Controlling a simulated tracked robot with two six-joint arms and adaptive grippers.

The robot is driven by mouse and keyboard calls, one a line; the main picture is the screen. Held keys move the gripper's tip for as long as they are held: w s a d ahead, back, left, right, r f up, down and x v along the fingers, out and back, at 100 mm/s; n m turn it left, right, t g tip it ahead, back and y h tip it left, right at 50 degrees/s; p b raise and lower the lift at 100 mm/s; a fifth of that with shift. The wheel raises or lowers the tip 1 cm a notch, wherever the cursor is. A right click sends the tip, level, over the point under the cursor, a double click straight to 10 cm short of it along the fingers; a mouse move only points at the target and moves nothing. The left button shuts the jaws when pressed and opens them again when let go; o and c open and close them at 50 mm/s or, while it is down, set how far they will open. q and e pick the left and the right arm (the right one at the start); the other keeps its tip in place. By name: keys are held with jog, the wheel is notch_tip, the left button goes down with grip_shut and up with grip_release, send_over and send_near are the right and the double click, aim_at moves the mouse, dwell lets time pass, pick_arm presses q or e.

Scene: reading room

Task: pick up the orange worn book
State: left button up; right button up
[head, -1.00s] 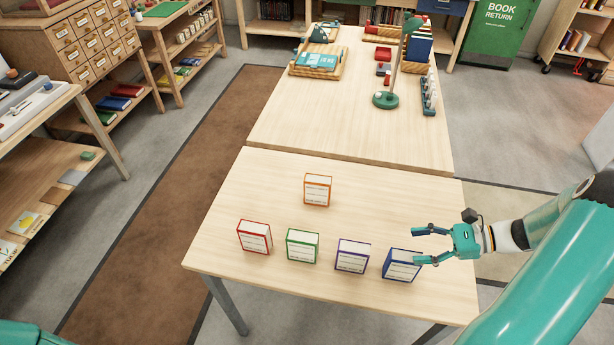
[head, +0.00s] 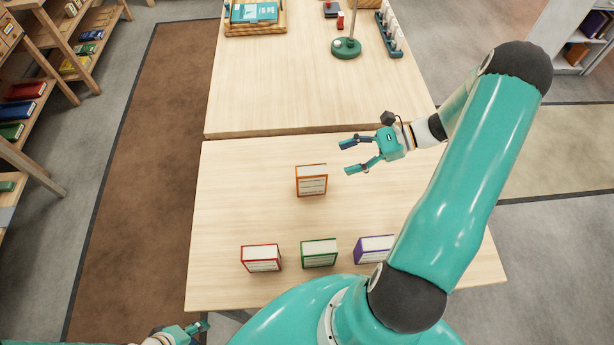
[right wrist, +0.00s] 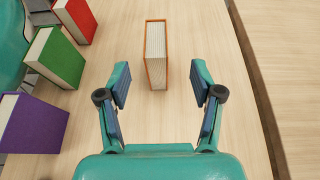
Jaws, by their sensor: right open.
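The orange worn book (head: 311,181) stands upright on the near table, behind the row of other books. In the right wrist view the orange book (right wrist: 156,60) stands ahead of the jaws, roughly between their lines, with its pale page edges up. My right gripper (head: 345,158) is open and empty, just to the right of the orange book and apart from it. Its two fingers (right wrist: 160,85) are spread wide in the right wrist view. My left gripper (head: 196,328) is low at the bottom left edge of the head view, away from the table top; its jaws are too small to judge.
A red book (head: 261,258), a green book (head: 319,253) and a purple book (head: 373,249) stand in a row at the near side. My right arm covers the table's right part. A green lamp (head: 345,47) stands on the far table (head: 290,100). The table left of the orange book is clear.

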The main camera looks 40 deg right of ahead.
aim_at(318, 168)
jog(key=b+x, duration=0.2)
jog(key=x, duration=0.5)
jog(key=shift+f, duration=0.15)
jog(key=shift+w+a+f, duration=0.15)
jog(key=shift+w+a, duration=0.15)
jog(key=shift+a, duration=0.15)
jog(key=x, duration=0.1)
jog(key=b+x, duration=0.1)
jog(key=x, duration=0.1)
jog(key=b+x, duration=0.1)
jog(key=shift+s+a+f, duration=0.15)
jog(key=shift+a+f, duration=0.05)
jog(key=shift+f, duration=0.25)
jog(key=shift+w+a+f+b, duration=0.1)
jog(key=shift+w+a+b, duration=0.15)
jog(key=shift+b, duration=0.05)
grip_shut()
